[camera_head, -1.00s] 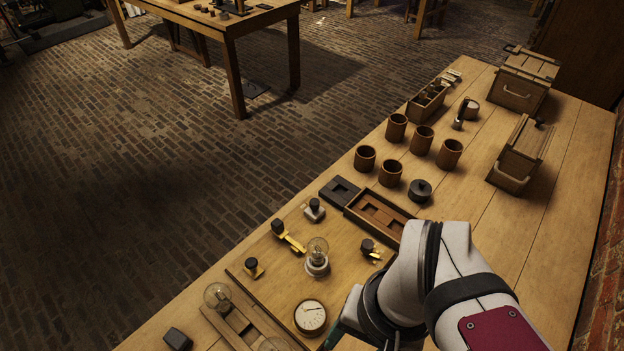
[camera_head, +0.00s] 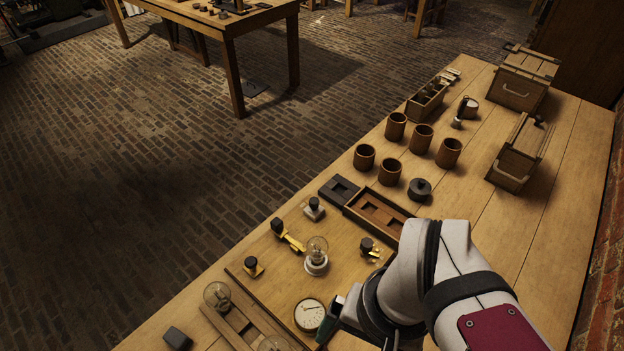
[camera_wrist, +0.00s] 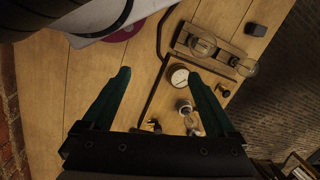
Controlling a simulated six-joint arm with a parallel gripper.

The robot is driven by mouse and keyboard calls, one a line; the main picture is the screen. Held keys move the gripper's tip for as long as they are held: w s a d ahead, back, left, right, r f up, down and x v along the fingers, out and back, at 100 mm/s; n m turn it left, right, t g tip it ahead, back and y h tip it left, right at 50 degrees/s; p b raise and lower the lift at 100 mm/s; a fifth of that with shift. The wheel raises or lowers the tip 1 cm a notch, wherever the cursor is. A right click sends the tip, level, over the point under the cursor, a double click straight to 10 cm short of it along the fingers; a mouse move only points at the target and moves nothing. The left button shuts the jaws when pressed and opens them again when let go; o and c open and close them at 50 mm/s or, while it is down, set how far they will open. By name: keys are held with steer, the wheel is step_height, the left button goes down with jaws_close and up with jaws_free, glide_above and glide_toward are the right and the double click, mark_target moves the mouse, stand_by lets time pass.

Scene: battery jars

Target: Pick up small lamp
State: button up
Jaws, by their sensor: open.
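Several clear glass lamps are in view, and I cannot tell which one the task calls small. One lamp (camera_head: 217,295) lies at the far end of a wooden rack (camera_head: 240,322); another (camera_head: 274,344) is at its near end, cut by the frame edge. Both rack lamps also show in the wrist view, one nearer (camera_wrist: 202,46) and one to the right (camera_wrist: 247,67). A third lamp (camera_head: 317,246) stands upright in a white socket on the board. My gripper (camera_wrist: 157,74) is open and empty, above the table beside the board; a dark green finger shows near the dial.
The board (camera_head: 280,285) carries a round dial (camera_head: 309,314) and several black-knobbed brass pieces (camera_head: 288,236). A dark block (camera_head: 177,339) is left of the rack. Brown cups (camera_head: 421,139), a tray (camera_head: 378,213) and wooden crates (camera_head: 523,77) stand farther back.

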steer(key=w+r+n+h, duration=0.1)
steer(key=w+r+n, duration=0.2)
steer(key=w+n, duration=0.55)
steer(key=n+h, duration=0.2)
steer(key=n, duration=1.5)
glide_toward(318, 239)
steer(key=f, duration=0.7)
steer(key=d+f, duration=0.1)
steer(key=f, duration=0.2)
steer(key=shift+s+f, duration=0.1)
steer(key=shift+f, duration=0.1)
jaws_close()
